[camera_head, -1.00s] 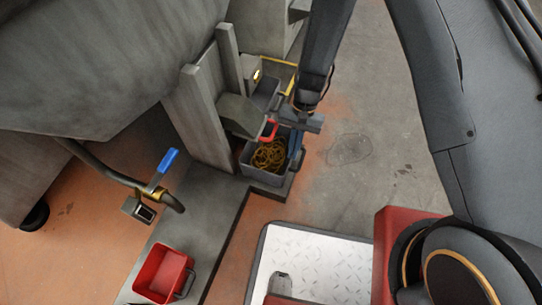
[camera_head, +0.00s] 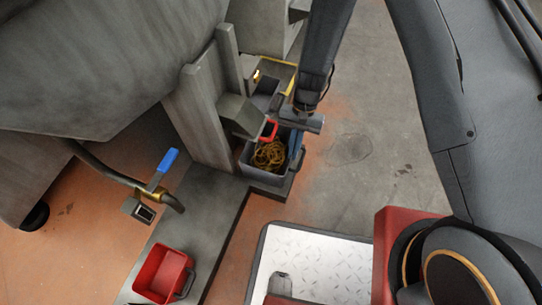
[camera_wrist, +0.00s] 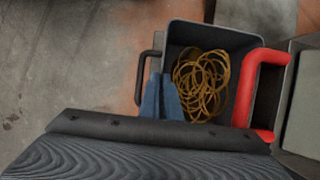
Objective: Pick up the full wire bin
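The full wire bin (camera_head: 262,178) is a dark grey open box with loops of yellow-brown wire (camera_head: 268,155) inside, at the foot of the grey machine. It also fills the upper middle of the wrist view (camera_wrist: 225,36), with a dark handle (camera_wrist: 142,66) on its left side. My gripper (camera_head: 296,148) is at the bin's right side in the head view. In the wrist view its blue fingers (camera_wrist: 160,97) are close together on either side of the bin's left wall, beside the handle, and look shut on it. The fingertips' contact is partly hidden.
A red handle (camera_wrist: 256,88) stands close along the bin's right side in the wrist view. A grey chute (camera_head: 240,115) overhangs the bin. Another dark bin (camera_head: 266,95) is behind. A red bin (camera_head: 162,272) sits nearer. Open floor (camera_head: 350,180) lies to the right.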

